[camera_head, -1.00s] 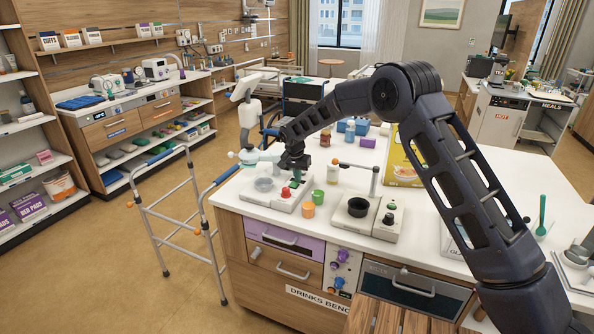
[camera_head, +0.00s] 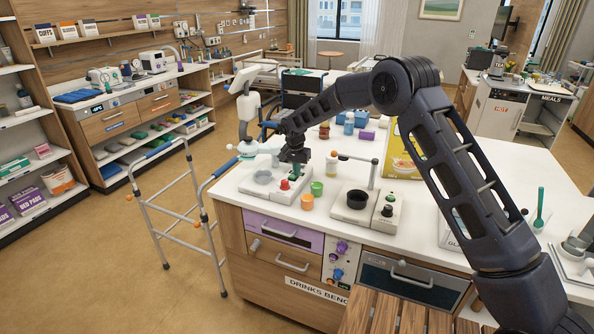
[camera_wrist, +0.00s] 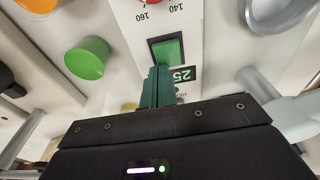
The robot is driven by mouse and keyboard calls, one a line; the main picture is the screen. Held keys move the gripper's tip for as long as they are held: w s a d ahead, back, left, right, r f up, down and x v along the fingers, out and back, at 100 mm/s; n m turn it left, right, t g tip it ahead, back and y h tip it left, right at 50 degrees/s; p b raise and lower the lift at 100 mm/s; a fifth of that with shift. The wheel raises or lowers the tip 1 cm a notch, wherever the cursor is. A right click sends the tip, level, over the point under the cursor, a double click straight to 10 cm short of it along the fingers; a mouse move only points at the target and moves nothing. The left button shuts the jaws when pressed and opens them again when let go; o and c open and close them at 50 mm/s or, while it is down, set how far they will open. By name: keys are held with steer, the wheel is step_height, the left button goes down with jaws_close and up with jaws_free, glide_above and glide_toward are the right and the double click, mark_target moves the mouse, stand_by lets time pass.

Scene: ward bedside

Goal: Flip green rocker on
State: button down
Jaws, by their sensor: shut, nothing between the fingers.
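The green rocker (camera_wrist: 168,50) sits in a dark frame on a white appliance (camera_head: 270,190). A small "25" display is beside it in the wrist view. My gripper (camera_wrist: 160,72) is shut and empty, with its dark green fingers at the rocker's near edge. The fingertips overlap that edge in the picture; I cannot tell whether they touch it. In the head view my gripper (camera_head: 295,172) is over the same appliance, and the rocker is not clearly visible there. I cannot tell which way the rocker is tipped.
A red knob (camera_head: 284,185) is close to the rocker. A green cup (camera_head: 316,188) and an orange cup (camera_head: 307,202) stand right of the appliance. A second appliance with a black bowl (camera_head: 357,199) is farther right. A walker (camera_head: 170,205) stands left of the bench.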

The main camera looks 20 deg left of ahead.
mark_target(290, 177)
steer(key=shift+s, duration=0.85)
steer(key=shift+r, duration=0.15)
step_height(290, 177, up, 14)
steer(key=s, duration=0.2)
steer(key=shift+s+f, duration=0.2)
steer(key=shift+s, duration=0.1)
steer(key=shift+a, duration=0.1)
steer(key=shift+w+a+r+t, duration=0.15)
steer(key=shift+w+a+t, duration=0.15)
steer(key=shift+w+a, duration=0.5)
steer(key=shift+s+a, duration=0.1)
steer(key=shift+s, duration=0.05)
